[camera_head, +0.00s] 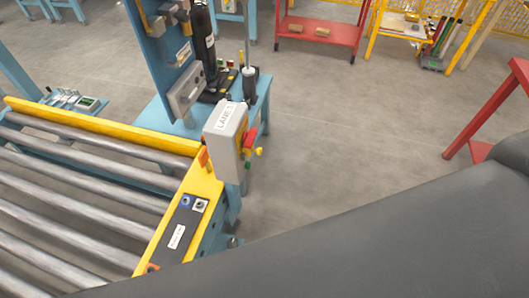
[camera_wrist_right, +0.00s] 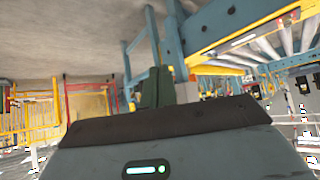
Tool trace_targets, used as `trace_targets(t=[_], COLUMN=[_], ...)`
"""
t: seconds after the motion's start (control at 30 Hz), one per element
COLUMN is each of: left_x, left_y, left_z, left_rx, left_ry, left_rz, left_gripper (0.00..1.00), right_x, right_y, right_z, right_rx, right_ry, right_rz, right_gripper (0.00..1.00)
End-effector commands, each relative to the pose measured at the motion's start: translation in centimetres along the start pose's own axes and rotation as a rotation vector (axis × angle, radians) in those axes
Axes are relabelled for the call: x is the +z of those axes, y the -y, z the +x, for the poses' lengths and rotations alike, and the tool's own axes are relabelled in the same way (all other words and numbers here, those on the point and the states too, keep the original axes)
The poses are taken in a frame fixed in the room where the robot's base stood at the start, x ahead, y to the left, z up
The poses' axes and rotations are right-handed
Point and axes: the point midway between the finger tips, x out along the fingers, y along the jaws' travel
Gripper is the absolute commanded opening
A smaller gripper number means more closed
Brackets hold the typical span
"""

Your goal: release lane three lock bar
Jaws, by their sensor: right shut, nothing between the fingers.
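A grey box with a white label reading "LANE" (camera_head: 226,125) stands at the corner of the roller conveyor; its number is too small to be sure of. A red part (camera_head: 250,138) and a yellow knob (camera_head: 259,152) stick out from its right side. I cannot tell which part is the lock bar. My right gripper (camera_wrist_right: 157,87) shows in the right wrist view with its dark green fingers together and empty. A blue frame stands behind them, and the gap to it is unclear. The head view shows neither gripper; a dark grey arm link of mine covers its lower right.
The conveyor's yellow side rail (camera_head: 100,126) and steel rollers (camera_head: 75,190) fill the left. A dark control strip (camera_head: 180,225) lies on its yellow end. A blue workstation (camera_head: 262,92) stands behind the box. A red cart (camera_head: 320,30) is farther back. Floor right of the box is clear.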

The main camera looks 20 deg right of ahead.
Motion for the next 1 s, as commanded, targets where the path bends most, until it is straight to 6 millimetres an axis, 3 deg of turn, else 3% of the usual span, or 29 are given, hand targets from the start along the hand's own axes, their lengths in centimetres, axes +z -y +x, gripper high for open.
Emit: trace_targets(t=[0.23, 0.4, 0.5, 0.73, 1.0], left_x=[1.2, 2.0, 2.4, 3.1, 3.1], left_y=[-0.2, -0.3, -0.3, -0.4, -0.4], left_z=[0.1, 0.2, 0.3, 0.5, 0.6], left_rx=[0.003, 0.005, 0.006, 0.008, 0.008], left_ry=[0.022, 0.036, 0.043, 0.055, 0.056], left_rz=[-0.005, -0.008, -0.009, -0.011, -0.011], left_gripper=[0.25, 0.25, 0.25, 0.25, 0.25], right_x=[-11.1, -19.0, -22.7, -27.9, -29.6], right_y=[-0.4, -0.6, -1.2, -3.2, -4.4], right_z=[3.6, 4.4, 4.2, 3.2, 2.5], right_rx=[-0.111, -0.169, -0.182, -0.167, -0.148], right_ry=[-0.184, -0.300, -0.345, -0.378, -0.374], right_rz=[-0.302, -0.597, -0.769, -1.078, -1.198], right_gripper=[0.00, 0.00, 0.00, 0.00, 0.00])
